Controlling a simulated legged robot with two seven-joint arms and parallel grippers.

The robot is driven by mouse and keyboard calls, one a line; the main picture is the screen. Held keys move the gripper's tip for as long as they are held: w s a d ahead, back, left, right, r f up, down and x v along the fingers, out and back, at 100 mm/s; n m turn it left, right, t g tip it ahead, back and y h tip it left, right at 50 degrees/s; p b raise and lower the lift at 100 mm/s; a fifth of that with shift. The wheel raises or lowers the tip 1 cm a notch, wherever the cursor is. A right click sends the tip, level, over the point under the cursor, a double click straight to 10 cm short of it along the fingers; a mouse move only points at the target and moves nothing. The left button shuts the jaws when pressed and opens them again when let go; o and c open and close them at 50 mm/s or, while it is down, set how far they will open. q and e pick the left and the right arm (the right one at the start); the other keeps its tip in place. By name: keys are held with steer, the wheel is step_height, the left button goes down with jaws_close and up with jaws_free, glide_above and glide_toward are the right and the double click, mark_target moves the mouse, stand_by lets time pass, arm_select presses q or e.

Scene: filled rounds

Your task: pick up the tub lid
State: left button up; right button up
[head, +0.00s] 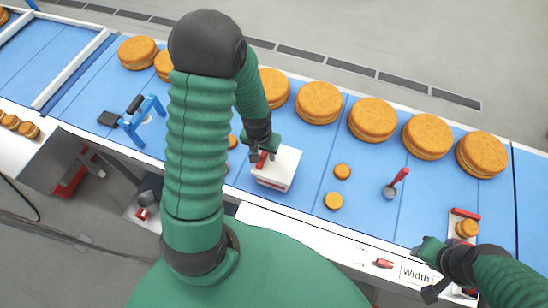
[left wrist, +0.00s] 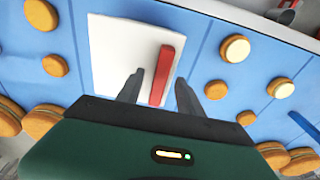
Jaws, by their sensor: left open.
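The tub lid (left wrist: 112,58) is a white square with a raised red bar handle (left wrist: 163,76); it fills the upper left of the left wrist view. In the head view the lid (head: 286,163) sits on a white tub (head: 273,184) on the blue belt. My left gripper (head: 264,153) is over the lid, partly hiding it. Its two dark fingers are apart, one on each side of the red handle in the left wrist view, not visibly closed on it. My right gripper (head: 432,268) is at the lower right, away from the lid; its jaws are not clear.
Small rounds (head: 342,171) and a red-handled tool (head: 396,184) lie right of the tub. Large filled rounds (head: 373,119) line the belt's back edge. A blue stand (head: 145,118) is at left, a white tray (head: 455,222) at right, and a "Width" label (head: 415,274) in front.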

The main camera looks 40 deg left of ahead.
arm_select(q)
steer(key=shift+d+f, duration=0.1)
steer(key=shift+d, duration=0.1)
steer(key=shift+w+f, duration=0.15)
steer(key=shift+w, duration=0.1)
steer(key=c, duration=0.3)
steer(key=shift+a+f, duration=0.1)
steer(key=shift+a, duration=0.3)
steer(key=c, duration=0.5)
steer(key=shift+s+a, duration=0.1)
steer(key=shift+a, duration=0.05)
jaws_close()
steer(key=shift+d, duration=0.2)
